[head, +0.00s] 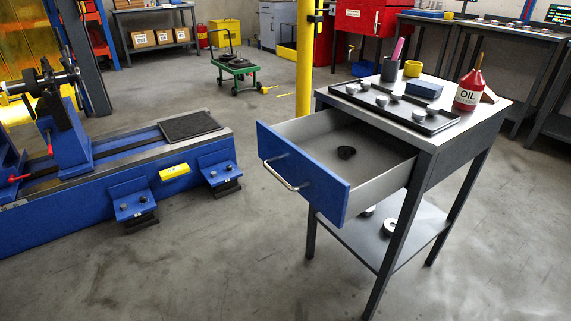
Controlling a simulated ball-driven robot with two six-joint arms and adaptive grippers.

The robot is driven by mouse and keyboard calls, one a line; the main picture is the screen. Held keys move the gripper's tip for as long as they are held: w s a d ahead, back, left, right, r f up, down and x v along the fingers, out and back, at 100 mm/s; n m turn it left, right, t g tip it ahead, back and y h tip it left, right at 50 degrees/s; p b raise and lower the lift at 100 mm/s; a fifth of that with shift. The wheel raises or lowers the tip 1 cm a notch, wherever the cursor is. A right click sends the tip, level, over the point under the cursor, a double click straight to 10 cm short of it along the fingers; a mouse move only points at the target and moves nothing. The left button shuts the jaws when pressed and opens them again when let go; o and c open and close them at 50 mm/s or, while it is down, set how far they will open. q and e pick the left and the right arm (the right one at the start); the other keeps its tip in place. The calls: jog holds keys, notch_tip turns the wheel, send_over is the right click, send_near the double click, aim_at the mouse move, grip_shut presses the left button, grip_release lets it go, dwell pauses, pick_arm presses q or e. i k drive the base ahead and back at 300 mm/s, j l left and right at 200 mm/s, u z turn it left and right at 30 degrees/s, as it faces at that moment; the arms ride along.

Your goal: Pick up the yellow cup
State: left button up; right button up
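A small yellow cup (412,69) stands upright on the top of the grey work table (487,96), near its back edge. It is just right of a dark cup (390,70) that holds a pink stick-like item. A blue box (424,89) lies in front of the yellow cup. Another small yellow item, perhaps also a cup (448,15), sits on the bench far behind. Neither of my grippers shows in the head view.
A dark tray (440,125) with several small metal pieces lies along the table's front. A red oil bottle (468,91) stands right. A yellow post (305,60) rises behind.

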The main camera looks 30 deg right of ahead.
aim_at(412, 69)
jog(key=z, duration=1.7)
jog(key=i+j, duration=0.1)
jog(key=j, duration=0.3)
jog(key=i+j+z, duration=0.15)
jog(key=j, duration=0.2)
jog(key=i+j, duration=0.1)
jog(key=j, duration=0.3)
jog(key=z, duration=0.05)
